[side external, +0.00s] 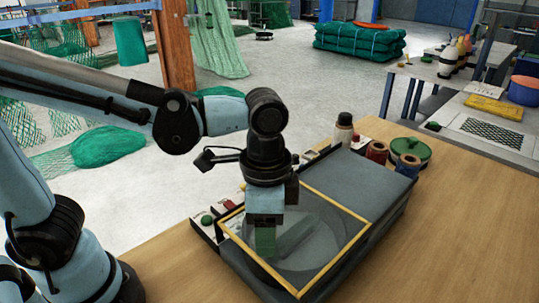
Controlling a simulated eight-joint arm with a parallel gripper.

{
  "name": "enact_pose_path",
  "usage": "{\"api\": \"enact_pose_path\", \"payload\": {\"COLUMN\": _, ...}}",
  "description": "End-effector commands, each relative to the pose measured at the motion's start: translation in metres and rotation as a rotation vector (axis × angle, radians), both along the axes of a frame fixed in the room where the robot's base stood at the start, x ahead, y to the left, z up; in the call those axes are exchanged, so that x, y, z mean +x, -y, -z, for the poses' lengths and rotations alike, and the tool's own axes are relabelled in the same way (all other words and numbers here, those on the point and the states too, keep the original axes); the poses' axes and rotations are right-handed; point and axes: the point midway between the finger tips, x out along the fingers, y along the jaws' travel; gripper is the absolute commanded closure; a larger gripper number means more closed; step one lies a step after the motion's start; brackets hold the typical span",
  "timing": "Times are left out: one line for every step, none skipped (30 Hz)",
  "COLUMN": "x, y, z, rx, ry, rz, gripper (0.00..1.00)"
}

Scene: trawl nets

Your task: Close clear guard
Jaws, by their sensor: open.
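The clear guard (335,250) is a see-through panel in a yellow frame. It lies over the left part of a grey machine (360,185) on the wooden table, and a round dark shape shows through it. I cannot tell from this view whether the guard rests flat or is slightly raised. My gripper (265,242) points down over the guard's left side, with green tips below light blue blocks. It is open. Whether its tips touch the guard is unclear. My gripper hides part of the guard and its left frame edge.
A green knob (207,219) is left of the guard. The table front right (460,240) is clear.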

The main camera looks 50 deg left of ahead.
Motion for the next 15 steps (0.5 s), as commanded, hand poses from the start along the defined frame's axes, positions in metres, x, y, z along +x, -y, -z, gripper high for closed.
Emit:
{"api": "enact_pose_path", "payload": {"x": 0.0, "y": 0.0, "z": -0.003, "rx": 0.0, "ry": 0.0, "rz": 0.0, "gripper": 0.45}}
{"api": "enact_pose_path", "payload": {"x": 0.0, "y": 0.0, "z": -0.005, "rx": 0.001, "ry": 0.001, "rz": 0.0, "gripper": 0.45}}
{"api": "enact_pose_path", "payload": {"x": 0.0, "y": 0.0, "z": -0.009, "rx": 0.001, "ry": 0.001, "rz": 0.0, "gripper": 0.45}}
{"api": "enact_pose_path", "payload": {"x": 0.0, "y": 0.0, "z": -0.012, "rx": 0.001, "ry": 0.001, "rz": 0.0, "gripper": 0.45}}
{"api": "enact_pose_path", "payload": {"x": 0.0, "y": 0.0, "z": -0.016, "rx": 0.001, "ry": 0.001, "rz": 0.0, "gripper": 0.45}}
{"api": "enact_pose_path", "payload": {"x": 0.0, "y": 0.0, "z": -0.021, "rx": 0.001, "ry": 0.001, "rz": 0.0, "gripper": 0.45}}
{"api": "enact_pose_path", "payload": {"x": 0.0, "y": 0.0, "z": -0.026, "rx": 0.001, "ry": 0.001, "rz": 0.0, "gripper": 0.45}}
{"api": "enact_pose_path", "payload": {"x": 0.0, "y": 0.0, "z": -0.031, "rx": 0.0, "ry": 0.0, "rz": 0.0, "gripper": 0.45}}
{"api": "enact_pose_path", "payload": {"x": 0.0, "y": 0.0, "z": -0.037, "rx": 0.0, "ry": 0.0, "rz": 0.0, "gripper": 0.45}}
{"api": "enact_pose_path", "payload": {"x": 0.0, "y": 0.0, "z": -0.042, "rx": 0.0, "ry": 0.0, "rz": 0.0, "gripper": 0.45}}
{"api": "enact_pose_path", "payload": {"x": 0.0, "y": 0.0, "z": -0.047, "rx": 0.0, "ry": 0.0, "rz": 0.0, "gripper": 0.45}}
{"api": "enact_pose_path", "payload": {"x": 0.0, "y": 0.0, "z": -0.054, "rx": 0.0, "ry": 0.0, "rz": 0.0, "gripper": 0.45}}
{"api": "enact_pose_path", "payload": {"x": 0.0, "y": 0.0, "z": -0.058, "rx": 0.0, "ry": 0.0, "rz": 0.0, "gripper": 0.45}}
{"api": "enact_pose_path", "payload": {"x": 0.0, "y": 0.0, "z": -0.063, "rx": 0.0, "ry": 0.0, "rz": 0.0, "gripper": 0.45}}
{"api": "enact_pose_path", "payload": {"x": 0.0, "y": 0.0, "z": -0.07, "rx": 0.0, "ry": 0.0, "rz": 0.0, "gripper": 0.45}}
